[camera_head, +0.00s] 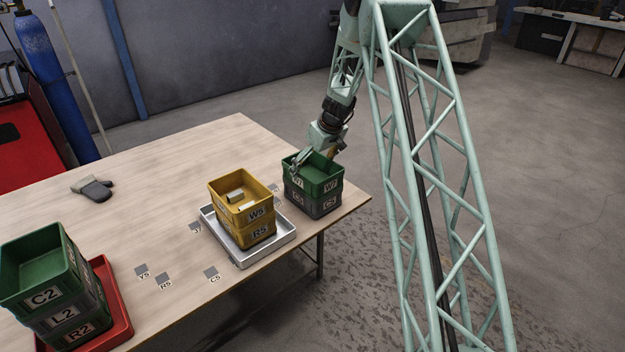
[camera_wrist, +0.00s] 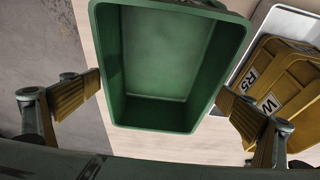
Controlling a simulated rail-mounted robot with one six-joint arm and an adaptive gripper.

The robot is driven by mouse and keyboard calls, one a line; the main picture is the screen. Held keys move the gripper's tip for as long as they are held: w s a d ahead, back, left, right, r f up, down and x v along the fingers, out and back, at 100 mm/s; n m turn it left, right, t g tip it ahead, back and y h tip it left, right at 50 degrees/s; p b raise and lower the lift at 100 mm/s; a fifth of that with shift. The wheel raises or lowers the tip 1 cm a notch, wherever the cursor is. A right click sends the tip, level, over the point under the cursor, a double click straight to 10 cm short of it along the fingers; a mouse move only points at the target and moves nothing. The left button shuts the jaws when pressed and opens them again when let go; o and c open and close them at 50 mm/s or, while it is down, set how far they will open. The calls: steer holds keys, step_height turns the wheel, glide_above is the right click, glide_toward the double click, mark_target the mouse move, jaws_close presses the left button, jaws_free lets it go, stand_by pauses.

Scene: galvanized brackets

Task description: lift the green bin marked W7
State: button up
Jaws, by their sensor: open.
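The green bin marked W7 (camera_head: 315,175) sits on top of a grey bin marked C5 (camera_head: 313,203) near the table's right corner. It looks empty in the wrist view (camera_wrist: 170,65). My gripper (camera_head: 312,162) is at the green bin in the head view. In the wrist view my gripper (camera_wrist: 160,98) has its two fingers spread wide, one on each side of the green bin near its walls. I cannot tell whether either finger touches the bin.
A yellow bin W5 (camera_head: 241,197) holding small parts is stacked on yellow bin R5 (camera_head: 250,232) in a silver tray (camera_head: 285,237), close beside. Green bin C2 (camera_head: 40,265) tops a stack in a red tray (camera_head: 117,310). Gloves (camera_head: 92,188) lie on the table (camera_head: 150,160).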

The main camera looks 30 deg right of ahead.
stand_by(0.4)
steer(key=c, duration=1)
steer(key=shift+c, duration=0.3)
steer(key=shift+r, duration=0.15)
steer(key=s+a+r+b, duration=0.1)
steer(key=s+r, duration=0.1)
steer(key=s, duration=0.6)
steer(key=s+a+r+b, duration=0.1)
steer(key=s+r, duration=0.1)
steer(key=s, duration=0.5)
steer(key=shift+s+a+r, duration=0.35)
steer(key=shift+s+a, duration=0.05)
